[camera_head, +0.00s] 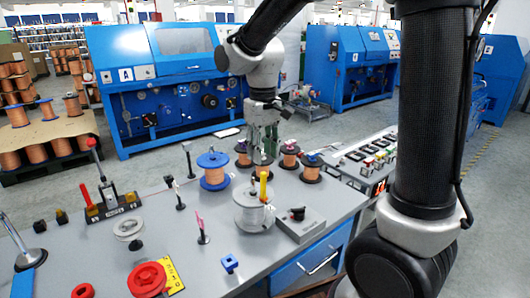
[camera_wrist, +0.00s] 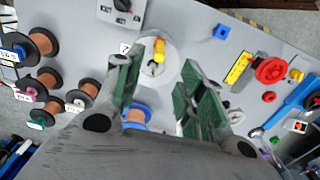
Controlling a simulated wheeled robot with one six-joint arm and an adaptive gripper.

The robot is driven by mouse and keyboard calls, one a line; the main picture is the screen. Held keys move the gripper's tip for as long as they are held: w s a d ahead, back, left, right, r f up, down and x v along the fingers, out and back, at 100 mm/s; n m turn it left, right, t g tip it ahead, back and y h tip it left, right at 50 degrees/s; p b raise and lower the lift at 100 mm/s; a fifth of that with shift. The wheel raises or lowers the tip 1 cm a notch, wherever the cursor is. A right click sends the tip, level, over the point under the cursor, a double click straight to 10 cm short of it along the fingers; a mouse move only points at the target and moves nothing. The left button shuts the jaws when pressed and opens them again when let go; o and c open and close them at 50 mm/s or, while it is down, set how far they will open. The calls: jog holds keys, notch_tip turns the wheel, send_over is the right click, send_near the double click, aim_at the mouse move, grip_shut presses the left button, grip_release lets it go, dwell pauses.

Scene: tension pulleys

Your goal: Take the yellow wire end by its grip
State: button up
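The yellow grip (camera_head: 263,188) of the wire end stands upright at a pale grey spool (camera_head: 250,219) on the grey table. In the wrist view the yellow grip (camera_wrist: 160,48) shows over the pale spool (camera_wrist: 146,77), just beyond and between my fingertips. My gripper (camera_head: 263,152) points down above the table, behind and above the grip in the head view. In the wrist view my gripper (camera_wrist: 157,68) is open, its green-padded fingers apart with nothing held between them.
A blue-flanged copper spool (camera_head: 213,171) stands left of the pale spool, and several dark-flanged copper spools stand behind. A grey box with a black knob (camera_head: 299,222) is to the right. Thin posts (camera_head: 202,229), a red ring (camera_head: 147,279) and a blue block (camera_head: 230,263) are nearby.

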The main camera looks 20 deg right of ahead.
aim_at(263, 172)
jog(key=shift+f, duration=4.45)
jog(key=shift+c, duration=0.4)
grip_shut()
